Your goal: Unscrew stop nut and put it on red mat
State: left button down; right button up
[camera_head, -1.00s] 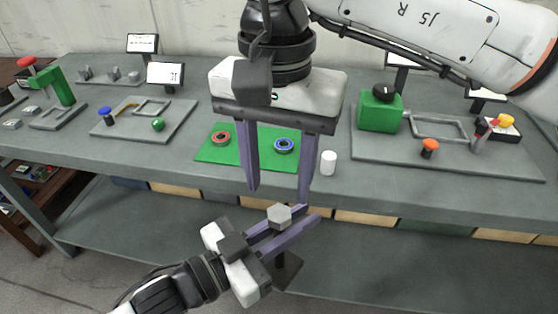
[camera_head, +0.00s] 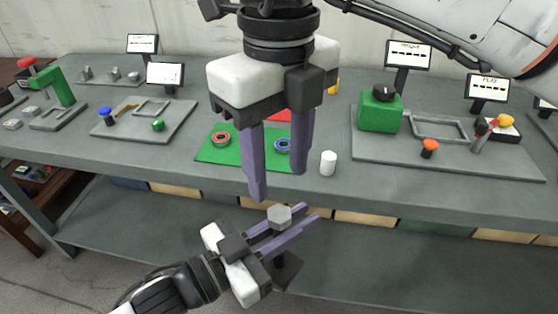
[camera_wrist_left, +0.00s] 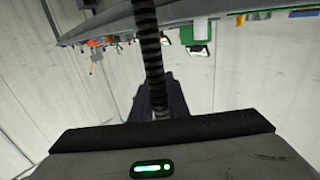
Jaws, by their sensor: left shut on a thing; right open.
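My left gripper (camera_head: 302,213) is low in front of the table, shut on a screw jack. A grey hexagonal piece (camera_head: 279,215), seemingly the stop nut, sits above its fingers, and a dark base (camera_head: 286,270) shows below. In the left wrist view a dark threaded rod (camera_wrist_left: 149,45) runs between the fingers. My right gripper (camera_head: 278,183) is open and empty, pointing down above the hexagonal piece, apart from it. A red patch (camera_head: 279,115), seemingly the red mat, shows on the table between the right fingers. The right gripper hides most of it.
A green mat (camera_head: 205,157) on the table holds a red ring (camera_head: 221,139) and a blue ring (camera_head: 283,147). A white cylinder (camera_head: 328,162) stands to their right. Grey fixture boards (camera_head: 460,155) lie at both sides. A shelf runs below the table.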

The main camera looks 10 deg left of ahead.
aim_at(279, 212)
jog(key=shift+m, duration=0.7)
jog(key=shift+f, duration=0.3)
notch_tip(279, 212, down, 7)
jog(key=shift+f, duration=0.15)
jog(key=c, duration=1.1)
jog(key=n, duration=0.9)
jog(key=shift+n, duration=0.4)
jog(key=shift+r, duration=0.3)
